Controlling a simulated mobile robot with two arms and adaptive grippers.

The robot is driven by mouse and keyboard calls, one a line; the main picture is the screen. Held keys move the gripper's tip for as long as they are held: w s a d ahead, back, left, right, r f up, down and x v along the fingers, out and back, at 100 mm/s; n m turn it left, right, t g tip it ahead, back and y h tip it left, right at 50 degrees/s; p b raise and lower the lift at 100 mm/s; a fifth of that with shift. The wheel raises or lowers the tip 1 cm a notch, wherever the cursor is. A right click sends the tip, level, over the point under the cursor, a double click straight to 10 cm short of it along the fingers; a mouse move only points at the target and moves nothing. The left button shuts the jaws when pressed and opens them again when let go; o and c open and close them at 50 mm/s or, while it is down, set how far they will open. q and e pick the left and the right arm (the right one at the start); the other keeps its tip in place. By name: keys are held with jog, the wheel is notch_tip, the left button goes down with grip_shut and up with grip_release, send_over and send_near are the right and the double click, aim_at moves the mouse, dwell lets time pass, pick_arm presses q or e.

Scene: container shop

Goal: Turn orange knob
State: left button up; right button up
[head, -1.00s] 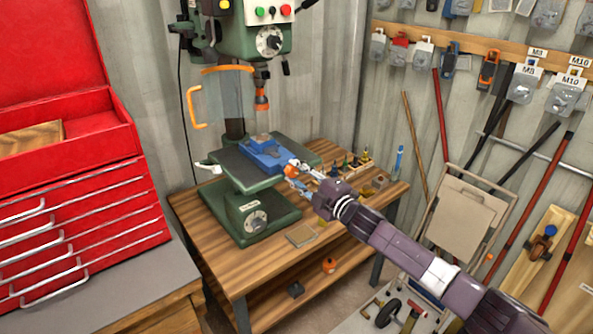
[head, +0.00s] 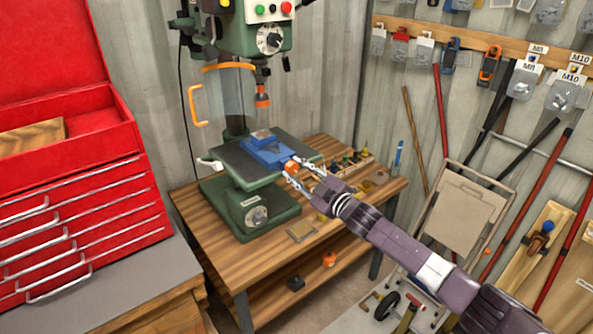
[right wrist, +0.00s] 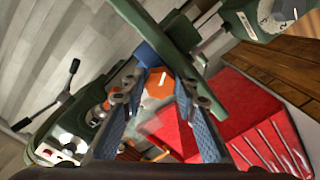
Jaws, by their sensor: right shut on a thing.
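The orange knob (head: 291,168) sits at the right end of the blue vise (head: 266,150) on the green drill press table (head: 240,163). In the right wrist view the knob (right wrist: 158,86) shows between the fingertips, with part of the blue vise (right wrist: 148,56) behind it. My right gripper (head: 293,170) reaches in from the lower right, with one finger on each side of the knob. It is shut on the knob; the fingers (right wrist: 160,90) partly cover it. My left gripper is not in view.
The drill press head with its orange-framed guard (head: 197,105) stands over the vise. A red tool chest (head: 75,210) stands at left.

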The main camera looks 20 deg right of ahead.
jog(key=o, duration=1.2)
jog(key=shift+c, duration=0.2)
jog(key=shift+s+d, duration=0.1)
jog(key=shift+s, duration=0.1)
jog(key=v, duration=1.1)
jog(key=shift+s, duration=0.3)
jog(key=shift+d, duration=0.1)
